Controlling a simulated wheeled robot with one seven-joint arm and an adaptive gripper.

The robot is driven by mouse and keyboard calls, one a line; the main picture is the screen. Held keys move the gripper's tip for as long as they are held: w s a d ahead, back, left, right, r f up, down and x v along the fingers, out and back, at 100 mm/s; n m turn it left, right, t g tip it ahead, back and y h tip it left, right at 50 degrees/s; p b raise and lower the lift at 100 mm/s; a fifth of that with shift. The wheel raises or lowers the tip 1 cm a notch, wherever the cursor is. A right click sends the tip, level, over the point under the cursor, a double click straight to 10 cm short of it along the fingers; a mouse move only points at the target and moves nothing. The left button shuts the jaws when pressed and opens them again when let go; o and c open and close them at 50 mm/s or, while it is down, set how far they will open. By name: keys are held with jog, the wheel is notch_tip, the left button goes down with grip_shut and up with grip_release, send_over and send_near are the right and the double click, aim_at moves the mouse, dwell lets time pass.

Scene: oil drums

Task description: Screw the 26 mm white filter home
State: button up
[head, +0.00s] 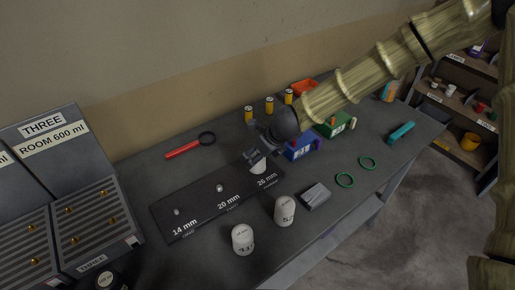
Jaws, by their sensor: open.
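A dark board (200,210) on the bench is marked 14 mm, 20 mm and 26 mm. A white filter (258,167) is at the 26 mm place, upright as far as I can see. My gripper (256,160) is open right over it, with its fingers around or close beside its top; I cannot tell whether they touch. The gripper hides the filter's upper part, and I cannot see how its foot meets the board. Small pale studs show at the 20 mm place (220,188) and the 14 mm place (177,212).
Two white numbered canisters (243,239) (285,210) and a grey block (315,196) stand in front of the board. Blue (302,147) and green (335,125) boxes stand close right of my gripper. A red-handled magnifier (190,147) lies behind the board.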

jog(key=c, duration=1.3)
jog(key=shift+f+m+b, duration=0.3)
jog(key=shift+m+b, duration=0.1)
jog(key=shift+b, duration=0.8)
jog(key=m+t+h+b, duration=0.1)
jog(key=m+b, duration=0.1)
jog(key=b, duration=0.1)
jog(key=shift+b, duration=0.4)
jog(key=m+h+b, duration=0.1)
jog(key=m+b, duration=0.1)
jog(key=shift+t+b, duration=0.3)
jog(key=shift+b, duration=0.05)
jog(key=shift+r+m+h+b, duration=0.3)
jog(key=shift+m+h+b, duration=0.1)
jog(key=shift+m, duration=0.4)
